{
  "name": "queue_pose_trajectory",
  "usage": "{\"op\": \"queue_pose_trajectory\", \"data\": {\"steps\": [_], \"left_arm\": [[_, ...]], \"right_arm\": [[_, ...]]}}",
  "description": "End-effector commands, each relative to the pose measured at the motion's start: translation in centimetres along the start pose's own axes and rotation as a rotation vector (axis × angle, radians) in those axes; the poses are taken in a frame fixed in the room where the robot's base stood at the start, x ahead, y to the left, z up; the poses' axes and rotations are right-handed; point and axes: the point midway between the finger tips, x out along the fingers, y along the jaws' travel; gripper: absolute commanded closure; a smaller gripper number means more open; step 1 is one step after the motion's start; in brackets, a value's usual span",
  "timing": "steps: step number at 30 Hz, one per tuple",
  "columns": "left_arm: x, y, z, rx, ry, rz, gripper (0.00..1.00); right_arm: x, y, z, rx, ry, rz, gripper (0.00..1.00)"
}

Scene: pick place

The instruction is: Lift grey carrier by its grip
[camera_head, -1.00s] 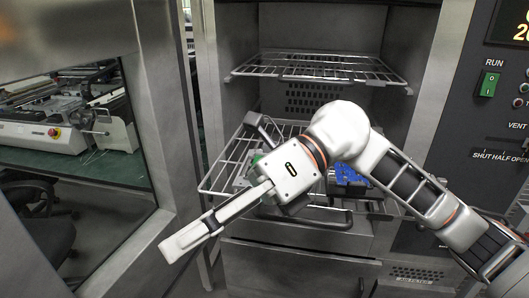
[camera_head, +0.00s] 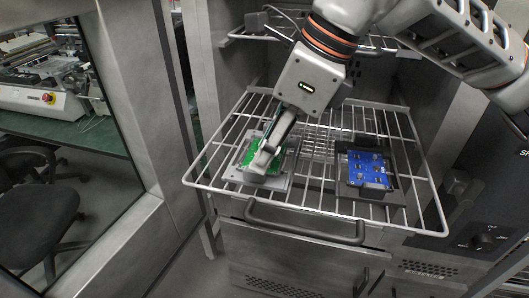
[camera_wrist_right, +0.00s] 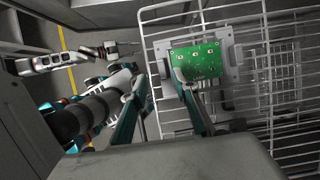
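The grey carrier (camera_head: 275,184) lies on the left part of the wire rack and bears a green board (camera_head: 250,155). In the right wrist view the carrier (camera_wrist_right: 229,48) shows around the green board (camera_wrist_right: 205,60), with tabs at its sides. My right gripper (camera_head: 262,162) points down over the carrier and hides part of it. In the right wrist view my right gripper (camera_wrist_right: 158,82) has its two fingers apart with nothing between them; one fingertip overlaps the board's near left corner. I cannot tell whether it touches. A small arm end at upper left there may be my left gripper (camera_wrist_right: 130,48).
A dark carrier with a blue board (camera_head: 366,168) lies on the right part of the pulled-out wire rack (camera_head: 310,207). An upper rack (camera_head: 385,44) is behind it. The oven door (camera_head: 130,200) stands open at left. A drawer handle (camera_head: 305,228) is below the rack.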

Motion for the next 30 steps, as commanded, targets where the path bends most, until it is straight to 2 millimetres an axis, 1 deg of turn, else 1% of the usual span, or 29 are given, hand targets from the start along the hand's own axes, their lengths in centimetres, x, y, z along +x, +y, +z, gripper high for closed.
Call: {"op": "queue_pose_trajectory", "data": {"steps": [6, 9, 13, 18, 19, 22, 30], "left_arm": [[-0.1, -0.1, -0.3, 0.001, 0.001, -0.001, 0.74], [-0.1, -0.1, -0.3, 0.001, 0.001, -0.001, 0.74], [-0.1, -0.1, -0.3, 0.002, 0.002, -0.001, 0.74], [-0.1, -0.1, -0.5, 0.002, 0.004, -0.001, 0.74], [-0.1, -0.2, -0.5, 0.002, 0.004, -0.001, 0.74], [-0.1, -0.2, -0.5, 0.002, 0.005, -0.002, 0.74], [-0.1, -0.2, -0.6, 0.002, 0.007, -0.002, 0.74]], "right_arm": [[3.1, -0.2, 0.0, 0.000, 0.000, 0.006, 0.71], [4.2, -0.2, 0.0, 0.000, -0.001, 0.005, 0.71], [4.8, -0.3, 0.1, 0.001, -0.002, 0.002, 0.71], [4.8, -0.3, 0.0, 0.001, -0.002, 0.002, 0.71], [4.8, -0.3, 0.0, 0.001, -0.002, 0.002, 0.73], [4.8, -0.3, 0.0, 0.001, -0.002, 0.002, 0.99], [4.8, -0.3, 0.1, 0.001, -0.002, 0.002, 1.00]]}}
